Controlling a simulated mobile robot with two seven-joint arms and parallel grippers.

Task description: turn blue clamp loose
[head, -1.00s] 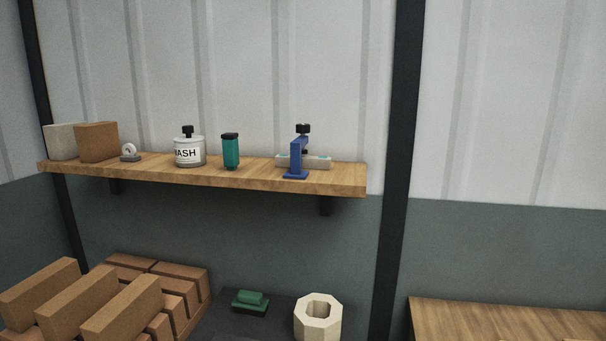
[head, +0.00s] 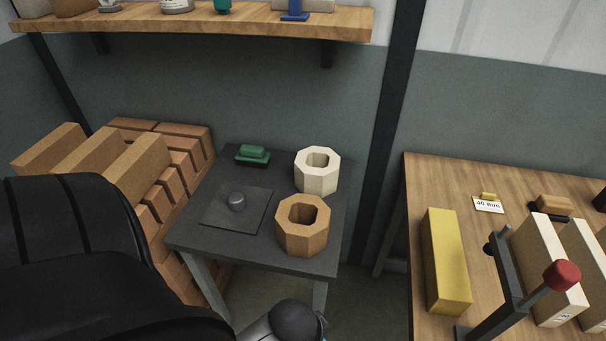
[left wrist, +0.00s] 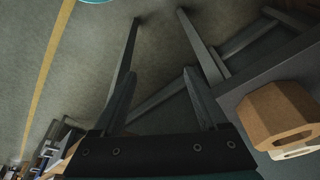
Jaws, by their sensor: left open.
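The blue clamp (head: 295,15) stands on the wooden shelf (head: 190,25) along the back wall. Only its blue base and lower part show at the top edge of the head view; its upper part and screw are cut off. My left gripper (left wrist: 160,72) shows in the left wrist view with its fingers apart and nothing between them. It is over the floor, away from the shelf. The clamp is not seen in the left wrist view. My right gripper is not in view.
A dark side table (head: 268,259) holds a cream octagonal block (head: 330,180), a brown one (head: 290,241) and a green object (head: 253,153). Stacked bricks (head: 122,165) stand left. A wooden bench (head: 435,175) at right carries a yellow bar (head: 443,260) and a red-knobbed clamp (head: 562,276).

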